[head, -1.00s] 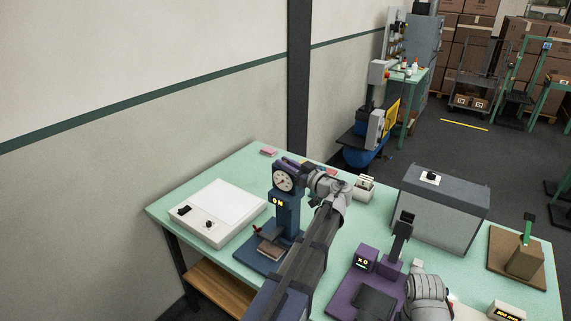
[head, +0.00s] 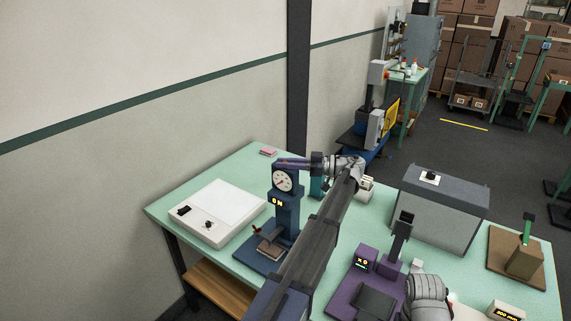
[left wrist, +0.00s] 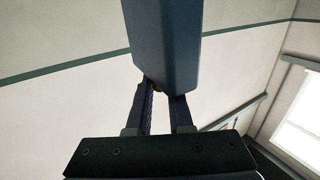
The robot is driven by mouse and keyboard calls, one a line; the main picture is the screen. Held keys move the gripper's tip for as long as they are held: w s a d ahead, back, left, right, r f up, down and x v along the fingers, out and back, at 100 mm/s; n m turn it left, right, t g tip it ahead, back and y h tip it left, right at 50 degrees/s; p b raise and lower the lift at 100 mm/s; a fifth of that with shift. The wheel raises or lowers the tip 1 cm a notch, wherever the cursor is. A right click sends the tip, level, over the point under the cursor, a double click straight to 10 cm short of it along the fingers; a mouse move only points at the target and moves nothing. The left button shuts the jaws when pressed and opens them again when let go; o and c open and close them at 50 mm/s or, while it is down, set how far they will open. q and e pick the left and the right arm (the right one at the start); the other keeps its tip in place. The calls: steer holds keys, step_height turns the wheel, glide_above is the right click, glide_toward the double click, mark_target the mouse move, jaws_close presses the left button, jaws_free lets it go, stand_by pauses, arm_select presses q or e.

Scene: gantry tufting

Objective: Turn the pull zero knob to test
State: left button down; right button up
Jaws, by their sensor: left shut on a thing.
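The blue pull tester (head: 286,215) stands on the green table, with a round white dial (head: 283,180) and a lit display below it. My left gripper (head: 281,162) is at the top of the tester, just behind the dial, its fingers lying almost level. In the left wrist view the left fingers (left wrist: 159,98) reach up to the tester's blue body (left wrist: 168,45). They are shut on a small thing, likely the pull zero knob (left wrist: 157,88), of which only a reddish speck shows. The knob's setting and markings are hidden.
A white light panel box (head: 225,205) stands left of the tester. A purple device (head: 350,285) and a grey box (head: 440,215) are to the right. A pink block (head: 268,151) lies at the back edge. My left arm crosses the table's middle.

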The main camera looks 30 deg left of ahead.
arm_select(q)
steer(key=shift+g, duration=0.3)
steer(key=c, duration=0.8)
jaws_free()
steer(key=shift+v, duration=3.8)
steer(key=shift+r, duration=0.1)
